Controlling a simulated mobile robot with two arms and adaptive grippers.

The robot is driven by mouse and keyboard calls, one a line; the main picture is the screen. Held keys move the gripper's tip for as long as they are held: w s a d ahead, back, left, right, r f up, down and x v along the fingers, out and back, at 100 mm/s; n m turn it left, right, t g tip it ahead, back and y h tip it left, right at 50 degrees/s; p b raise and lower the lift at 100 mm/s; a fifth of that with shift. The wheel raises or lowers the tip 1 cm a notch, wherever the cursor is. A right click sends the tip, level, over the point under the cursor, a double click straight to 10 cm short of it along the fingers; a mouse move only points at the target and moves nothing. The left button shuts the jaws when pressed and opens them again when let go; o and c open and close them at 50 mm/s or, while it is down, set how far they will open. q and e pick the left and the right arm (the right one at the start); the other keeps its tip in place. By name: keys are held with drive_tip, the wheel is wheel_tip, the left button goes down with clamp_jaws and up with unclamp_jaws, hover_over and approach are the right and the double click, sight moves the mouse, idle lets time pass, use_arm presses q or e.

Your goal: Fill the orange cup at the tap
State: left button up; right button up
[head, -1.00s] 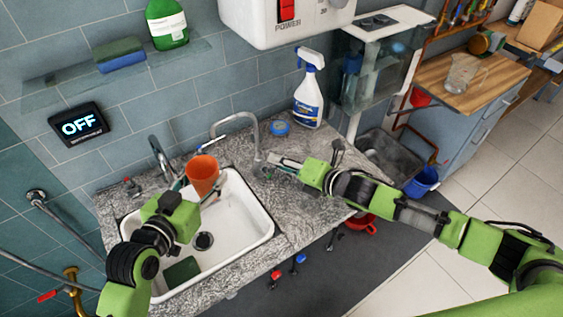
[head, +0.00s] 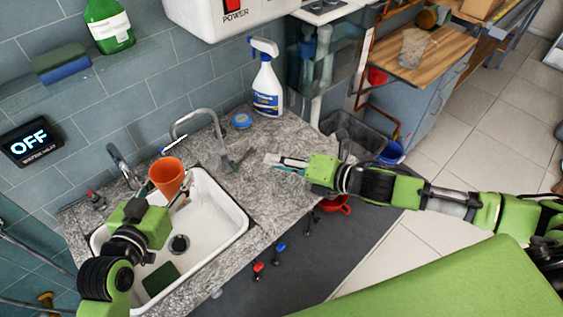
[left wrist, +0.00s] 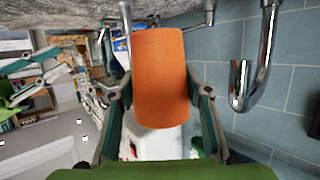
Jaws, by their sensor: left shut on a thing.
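My left gripper (head: 163,192) is shut on the orange cup (head: 167,176). It holds the cup upright above the white sink (head: 232,205); the cup's contents cannot be made out. The cup fills the middle of the left wrist view (left wrist: 160,75) between the two fingers. A chrome tap with a curved spout (head: 195,113) stands behind the sink, and no water shows at it. A second chrome spout (head: 122,165) is left of the cup; a hooked spout (left wrist: 262,50) shows beside the cup in the left wrist view. My right gripper (head: 282,162) hovers over the counter, right of the curved tap and apart from it.
An OFF display (head: 33,142) is on the tiled wall. A spray bottle (head: 267,82) and a blue round item (head: 241,120) stand on the granite counter (head: 262,195). A green sponge (head: 160,279) lies in the sink. A white heater (head: 225,18) hangs above.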

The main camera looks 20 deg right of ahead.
drive_tip(key=shift+s+d+r, duration=0.15)
drive_tip(key=shift+s+d, duration=0.05)
drive_tip(key=shift+s, duration=0.05)
use_arm(q)
drive_tip(key=shift+w, duration=0.1)
drive_tip(key=w+d, duration=0.3)
drive_tip(key=w, duration=0.3)
drive_tip(key=shift+w, duration=0.4)
idle(2.8)
